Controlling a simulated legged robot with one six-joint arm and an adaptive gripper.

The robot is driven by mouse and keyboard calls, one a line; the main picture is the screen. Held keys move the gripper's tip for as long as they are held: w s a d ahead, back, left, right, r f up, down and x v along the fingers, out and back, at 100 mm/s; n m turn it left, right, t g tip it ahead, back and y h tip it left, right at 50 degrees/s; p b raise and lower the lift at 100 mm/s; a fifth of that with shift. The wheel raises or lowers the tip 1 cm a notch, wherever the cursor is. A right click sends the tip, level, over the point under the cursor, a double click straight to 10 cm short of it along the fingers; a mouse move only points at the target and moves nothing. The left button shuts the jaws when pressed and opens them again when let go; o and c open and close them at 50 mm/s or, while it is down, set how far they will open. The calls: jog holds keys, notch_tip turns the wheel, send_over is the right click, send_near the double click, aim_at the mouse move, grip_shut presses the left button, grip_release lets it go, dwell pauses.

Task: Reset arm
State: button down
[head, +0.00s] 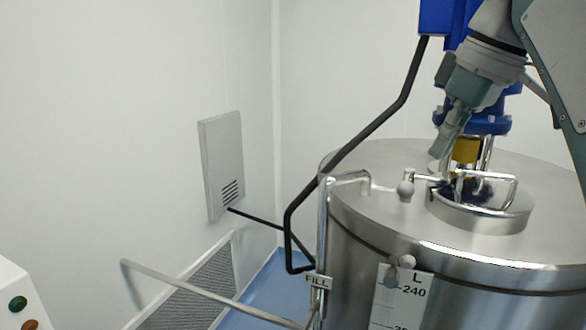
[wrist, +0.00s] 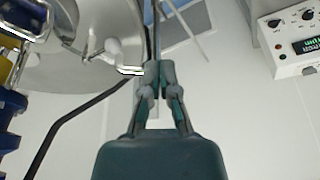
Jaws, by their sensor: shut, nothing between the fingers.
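My gripper (wrist: 157,72) shows in the wrist view with its two grey fingers together, shut and empty. In the head view my gripper (head: 440,150) hangs from my grey-green arm at the upper right, pointing down and left. From this view it overlaps the steel tank (head: 375,185) lid and the blue mixer drive (head: 490,120) behind it. I cannot tell the exact gap between the fingers and the lid. In the wrist view the lid (wrist: 85,75) lies at the upper left, beside the fingers.
A bent black pipe (head: 350,145) rises left of the tank. A fill pipe (head: 322,230) and lid handles stand on the tank. A long pale bar (head: 215,295) extends at lower left. A control box (wrist: 295,45) with knobs shows at the wrist view's right.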

jog(key=s+a+f+m, duration=0.1)
jog(key=s+f, duration=0.3)
jog(key=f, duration=0.7)
jog(key=s+a+f+m+t+h, duration=0.1)
jog(key=s+f+m, duration=0.2)
jog(key=f, duration=0.8)
jog(key=s+a+f+m+t+h, duration=0.1)
jog(key=s+f+m, duration=0.2)
jog(key=f, duration=0.8)
jog(key=shift+s, duration=0.85)
jog(key=shift+a, duration=0.1)
